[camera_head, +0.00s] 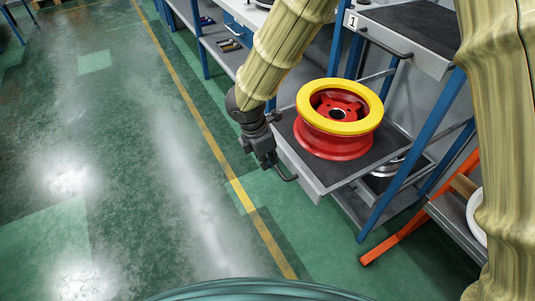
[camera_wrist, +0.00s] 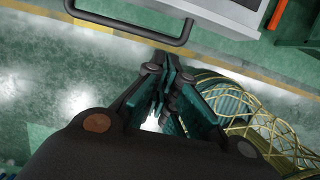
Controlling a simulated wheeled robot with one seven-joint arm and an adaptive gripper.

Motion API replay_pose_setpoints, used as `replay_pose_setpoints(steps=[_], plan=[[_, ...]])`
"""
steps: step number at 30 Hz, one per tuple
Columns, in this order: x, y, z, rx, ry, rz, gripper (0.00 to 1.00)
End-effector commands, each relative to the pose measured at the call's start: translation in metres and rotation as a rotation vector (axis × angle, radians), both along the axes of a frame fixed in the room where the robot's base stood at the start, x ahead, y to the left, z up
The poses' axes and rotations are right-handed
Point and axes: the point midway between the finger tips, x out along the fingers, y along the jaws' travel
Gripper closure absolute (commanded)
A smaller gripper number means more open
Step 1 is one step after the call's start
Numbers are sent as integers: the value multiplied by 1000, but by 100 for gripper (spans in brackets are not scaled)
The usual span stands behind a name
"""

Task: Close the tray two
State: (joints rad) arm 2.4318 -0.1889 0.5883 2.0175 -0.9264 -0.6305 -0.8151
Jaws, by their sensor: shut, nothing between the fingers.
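A grey pull-out tray (camera_head: 375,170) with a dark mat extends out from the blue-framed shelf in the head view. A red wheel rim with a yellow ring (camera_head: 338,118) stands on it. The tray's dark handle (camera_head: 286,172) is on its front face, and a dark handle also shows at the top of the wrist view (camera_wrist: 130,32). My gripper (camera_head: 268,162) is at the tray's front left, close to the handle. In the wrist view my gripper's fingers (camera_wrist: 162,85) are together and empty, apart from the handle in the picture. The tray's number is not visible.
A tray labelled 1 (camera_head: 405,45) with its own handle is above, on the same rack. Another silver wheel (camera_head: 388,168) lies beneath the extended tray. An orange-framed stand (camera_head: 400,238) is at the right. The green floor at the left (camera_head: 110,170) is open.

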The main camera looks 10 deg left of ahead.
Motion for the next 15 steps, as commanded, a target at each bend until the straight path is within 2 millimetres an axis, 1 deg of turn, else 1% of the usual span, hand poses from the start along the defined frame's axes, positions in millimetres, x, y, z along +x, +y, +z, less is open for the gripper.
replay_pose_setpoints(steps=[1, 9, 11, 15], plan=[[1, -2, -10, -1, 1, 0, 100], [7, -11, -54, -1, 2, 0, 100], [14, -19, -49, 3, 0, -3, 100], [23, -31, -49, 2, 1, -2, 100]])
